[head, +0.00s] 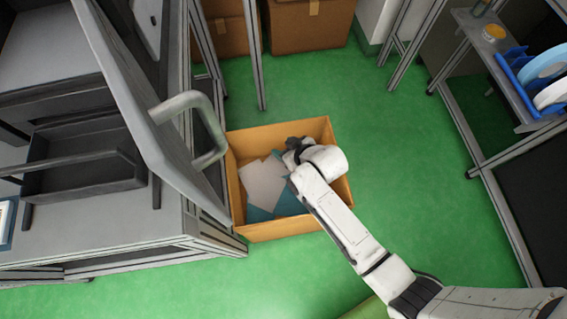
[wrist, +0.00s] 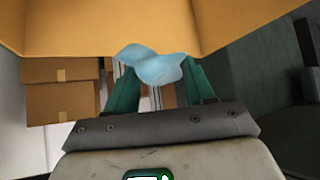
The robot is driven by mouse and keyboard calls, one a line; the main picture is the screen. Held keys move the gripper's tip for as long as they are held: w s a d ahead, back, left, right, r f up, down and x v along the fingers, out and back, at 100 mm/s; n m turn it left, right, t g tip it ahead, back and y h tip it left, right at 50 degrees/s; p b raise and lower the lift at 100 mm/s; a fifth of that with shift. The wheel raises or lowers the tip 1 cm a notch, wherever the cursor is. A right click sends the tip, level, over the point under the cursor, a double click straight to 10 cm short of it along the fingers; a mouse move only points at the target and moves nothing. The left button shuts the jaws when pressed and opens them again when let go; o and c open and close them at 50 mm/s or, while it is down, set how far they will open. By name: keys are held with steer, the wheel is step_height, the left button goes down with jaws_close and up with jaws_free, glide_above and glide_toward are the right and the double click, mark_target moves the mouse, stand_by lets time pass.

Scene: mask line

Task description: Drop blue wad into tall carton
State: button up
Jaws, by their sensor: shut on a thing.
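My gripper (wrist: 157,78) is shut on a crumpled light-blue wad (wrist: 152,65), which sits between the green fingertips in the wrist view. An open orange-brown carton (head: 272,230) stands on the floor at the middle of the head view. White and teal sheets lie inside it. In the head view my gripper (head: 292,152) is over the carton's opening, near its back part. The wad cannot be made out there, hidden by the gripper. An orange-brown carton wall (wrist: 250,28) fills the top of the wrist view, close beyond the wad.
A grey machine with an open panel (head: 150,130) and a curved handle (head: 213,125) stands just left of the carton. Closed brown boxes (head: 307,25) stand at the back. A rack with blue trays and rolls (head: 545,65) is at right. Green floor (head: 415,170) is clear right of the carton.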

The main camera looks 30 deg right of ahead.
step_height(320, 180, down, 6)
steer(key=b, duration=0.5)
steer(key=shift+r, duration=0.2)
steer(key=o, duration=1.1)
steer(key=p+v, duration=0.2)
steer(key=v, duration=0.9)
steer(key=shift+p, duration=0.3)
